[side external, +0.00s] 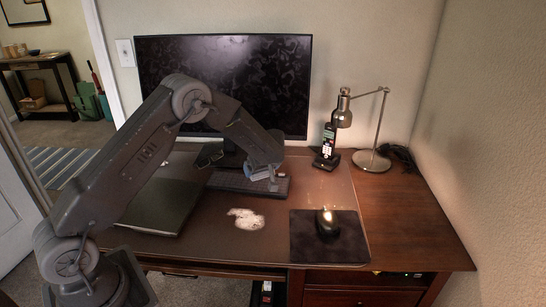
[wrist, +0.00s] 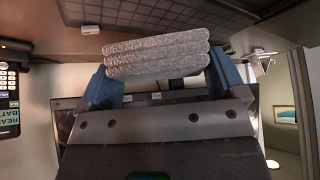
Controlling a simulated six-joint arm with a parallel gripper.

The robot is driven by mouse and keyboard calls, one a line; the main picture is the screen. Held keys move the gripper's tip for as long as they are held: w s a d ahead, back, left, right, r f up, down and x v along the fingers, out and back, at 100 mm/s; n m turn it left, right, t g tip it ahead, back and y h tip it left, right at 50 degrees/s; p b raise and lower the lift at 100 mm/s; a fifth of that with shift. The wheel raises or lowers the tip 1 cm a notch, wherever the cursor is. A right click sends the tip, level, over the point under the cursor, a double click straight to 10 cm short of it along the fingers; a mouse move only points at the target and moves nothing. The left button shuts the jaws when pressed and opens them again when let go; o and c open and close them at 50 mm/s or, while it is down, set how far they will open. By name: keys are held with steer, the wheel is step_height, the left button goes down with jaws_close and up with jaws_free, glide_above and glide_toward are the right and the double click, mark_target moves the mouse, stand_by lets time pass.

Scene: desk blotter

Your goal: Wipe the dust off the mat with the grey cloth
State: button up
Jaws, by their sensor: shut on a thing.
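The grey cloth (wrist: 155,55) is a folded, ribbed pad gripped between the two blue fingers of my gripper (wrist: 158,78) in the wrist view. In the side external view my gripper (side external: 263,178) hangs over the keyboard, and the cloth is too small there to make out clearly. The mat (side external: 275,242) is a brown blotter spread over the desk. A whitish dust patch (side external: 246,218) lies on the mat, in front of the keyboard and below my gripper in the picture. My gripper is apart from the patch.
A keyboard (side external: 227,182) lies behind the dust. A black mouse (side external: 327,220) rests on a dark mouse pad (side external: 303,247) to its right. A dark laptop-like slab (side external: 160,205) lies left. A monitor (side external: 230,75), phone (side external: 328,145) and lamp (side external: 372,160) stand at the back.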

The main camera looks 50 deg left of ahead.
mark_target(220, 215)
steer(key=s+d+f+n+g+h, duration=0.15)
steer(key=s+n+g, duration=0.45)
steer(key=s+n, duration=0.85)
steer(key=shift+s+d+f+m, duration=0.15)
steer(key=shift+s+f+m, duration=0.25)
steer(key=shift+f, duration=0.75)
steer(key=shift+s+d+f+m, duration=0.15)
steer(key=shift+s+f+m, duration=0.25)
steer(key=shift+f, duration=0.8)
steer(key=shift+s+d+f+m, duration=0.15)
steer(key=shift+s+f+m, duration=0.25)
steer(key=shift+f, duration=0.75)
steer(key=shift+w+d, duration=0.2)
steer(key=shift+w, duration=0.15)
steer(key=shift+c, duration=0.3)
steer(key=shift+w+d+f, duration=0.15)
steer(key=shift+w+d, duration=0.1)
steer(key=shift+d, duration=0.05)
steer(key=shift+w+d, duration=3.7)
steer(key=shift+d, duration=0.05)
steer(key=shift+s+a, duration=4.25)
steer(key=shift+w+a, duration=1)
steer(key=shift+w, duration=0.05)
steer(key=shift+w+d, duration=4.25)
steer(key=shift+d, duration=0.1)
steer(key=shift+s+a, duration=4.4)
steer(key=shift+s, duration=0.05)
steer(key=shift+w+d+r, duration=0.1)
steer(key=shift+r, duration=4)
